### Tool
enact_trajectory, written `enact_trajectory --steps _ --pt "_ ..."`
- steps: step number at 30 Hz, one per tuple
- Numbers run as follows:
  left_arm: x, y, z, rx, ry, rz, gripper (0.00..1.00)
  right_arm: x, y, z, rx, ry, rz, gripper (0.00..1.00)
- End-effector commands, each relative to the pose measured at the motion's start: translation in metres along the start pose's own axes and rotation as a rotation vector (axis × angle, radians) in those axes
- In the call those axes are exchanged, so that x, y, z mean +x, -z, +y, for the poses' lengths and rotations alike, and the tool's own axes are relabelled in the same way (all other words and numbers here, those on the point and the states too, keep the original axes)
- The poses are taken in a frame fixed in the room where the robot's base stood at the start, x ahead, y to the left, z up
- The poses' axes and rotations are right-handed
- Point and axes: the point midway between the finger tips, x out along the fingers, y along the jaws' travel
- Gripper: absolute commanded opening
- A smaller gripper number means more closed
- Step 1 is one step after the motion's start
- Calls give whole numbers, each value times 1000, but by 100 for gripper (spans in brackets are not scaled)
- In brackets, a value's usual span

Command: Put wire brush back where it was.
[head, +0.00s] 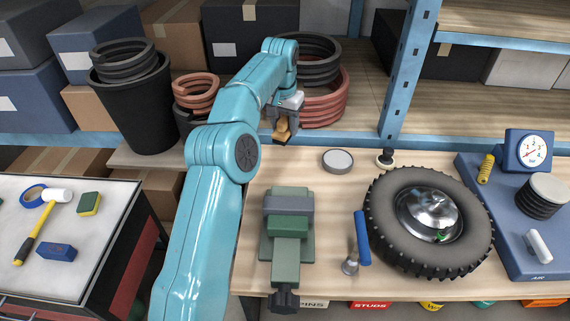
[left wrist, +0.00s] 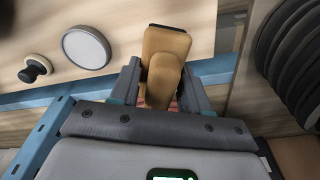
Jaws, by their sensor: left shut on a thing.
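My left gripper (head: 284,118) is held out over the back edge of the wooden bench (head: 215,270), near the blue shelf beam. In the left wrist view its two fingers (left wrist: 158,88) are closed on the sides of a brown, wood-coloured piece, which I take to be the wire brush (left wrist: 166,50). The brush (head: 281,130) also shows in the head view, small, below the fingers. No bristles are visible, so which way they face cannot be told. My right gripper is in neither view.
A round grey-topped tin (head: 338,162) and a black knob (head: 386,158) stand at the bench's back. A green vise (head: 288,228), a blue-handled tool (head: 362,240) and a tyre (head: 385,235) stand nearer. Coiled hoses (head: 322,105) lie on the shelf behind the gripper.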

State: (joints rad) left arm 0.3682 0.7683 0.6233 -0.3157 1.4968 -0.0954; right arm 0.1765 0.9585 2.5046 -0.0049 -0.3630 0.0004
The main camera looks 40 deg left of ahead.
Motion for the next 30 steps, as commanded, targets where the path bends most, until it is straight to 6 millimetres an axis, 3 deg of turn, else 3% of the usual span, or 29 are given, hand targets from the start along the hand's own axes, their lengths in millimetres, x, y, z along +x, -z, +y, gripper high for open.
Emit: enact_trajectory --steps 1,6,18,30 --pt "18 -3 0 0 0 -3 18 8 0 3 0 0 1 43" --pt "54 -7 0 1 -1 -1 18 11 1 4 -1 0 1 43" --pt "102 -13 0 2 -1 -2 18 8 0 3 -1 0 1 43" --pt "110 -13 0 3 -1 1 18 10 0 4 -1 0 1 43"
